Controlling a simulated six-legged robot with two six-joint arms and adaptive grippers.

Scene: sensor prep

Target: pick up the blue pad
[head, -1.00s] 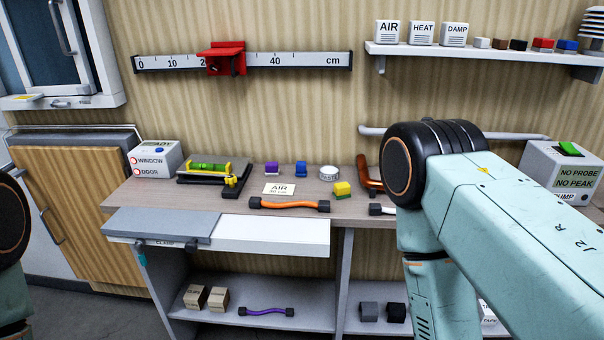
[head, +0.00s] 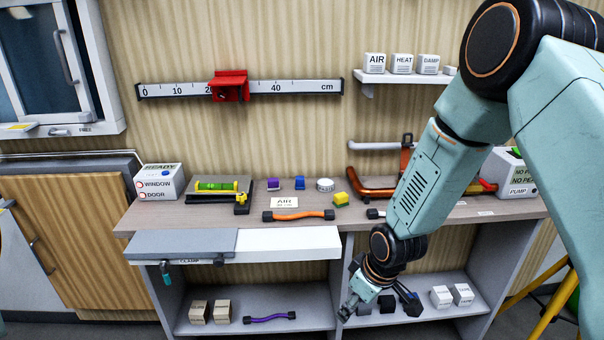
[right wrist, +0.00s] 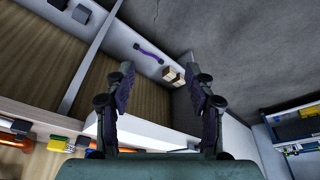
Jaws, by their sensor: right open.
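My right gripper (head: 349,305) is open and empty. It points down in front of the lower shelf, below and to the right of the blue pad. In the right wrist view both fingers (right wrist: 160,72) are spread with nothing between them. My left gripper is out of view.
An orange cable (head: 298,215) lies in front of the blocks, by an AIR card (head: 284,203). A green level (head: 216,186) stands left. My right arm hides part of the worktop and wall shelf (head: 400,77).

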